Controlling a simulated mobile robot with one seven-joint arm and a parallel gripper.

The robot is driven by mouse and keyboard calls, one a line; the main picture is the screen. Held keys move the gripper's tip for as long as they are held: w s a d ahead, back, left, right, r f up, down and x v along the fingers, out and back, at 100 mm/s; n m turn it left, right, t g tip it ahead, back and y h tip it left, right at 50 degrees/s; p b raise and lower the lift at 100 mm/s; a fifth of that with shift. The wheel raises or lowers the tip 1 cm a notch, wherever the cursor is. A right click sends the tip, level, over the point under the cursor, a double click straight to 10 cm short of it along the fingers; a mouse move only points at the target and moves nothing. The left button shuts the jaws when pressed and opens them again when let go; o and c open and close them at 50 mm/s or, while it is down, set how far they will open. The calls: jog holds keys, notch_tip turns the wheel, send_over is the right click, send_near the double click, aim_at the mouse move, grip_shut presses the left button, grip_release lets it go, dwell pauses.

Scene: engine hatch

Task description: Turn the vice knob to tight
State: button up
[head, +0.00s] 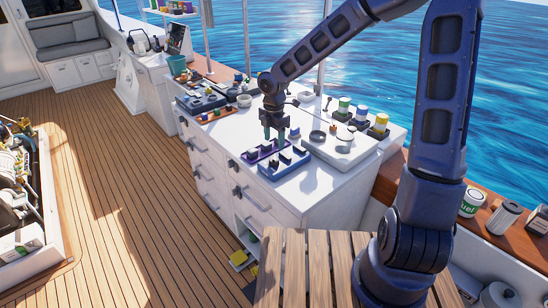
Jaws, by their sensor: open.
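I cannot tell whether the fingers touch anything. I cannot pick out the vice or its knob for certain. The parts in the trays are small, and my gripper hides some of the area behind it.
Several labelled cans, one yellow-banded (381,123), stand at the cabinet's right. A white bowl (244,101) and a grey-blue tray (187,106) are farther left. A slatted wooden surface (315,270) lies in front.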

aim_at(274, 157)
notch_tip(274, 157, down, 9)
jog(key=shift+r, duration=0.2)
dwell(0.3)
jog(key=c, duration=1)
